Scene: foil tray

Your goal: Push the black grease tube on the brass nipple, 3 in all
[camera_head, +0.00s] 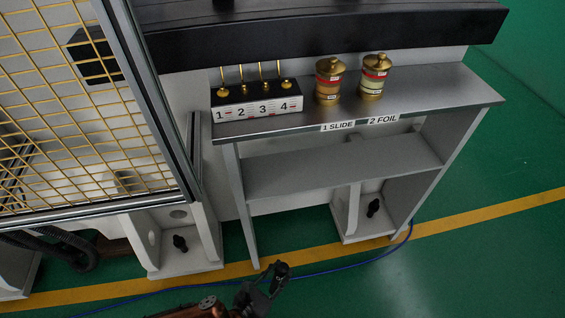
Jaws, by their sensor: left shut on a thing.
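My left gripper (262,291) is low at the bottom edge of the head view, in front of the shelf unit and above the green floor. It is shut on a small black piece (281,270), which looks like the black grease tube; its far end is hard to make out. Several brass fittings with thin upright stems, one of them the left brass fitting (223,91), stand on a block (257,107) numbered 1 to 4 on the metal shelf. The gripper is well apart from them. I cannot tell which brass part is the nipple. My right gripper is not in view.
Two lidded brass jars, the left jar (329,80) and right jar (376,76), stand on the metal shelf (437,97) behind labels "1 SLIDE" and "2 FOIL". A yellow mesh guard (85,120) stands at left. A blue hose (345,264) crosses the floor.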

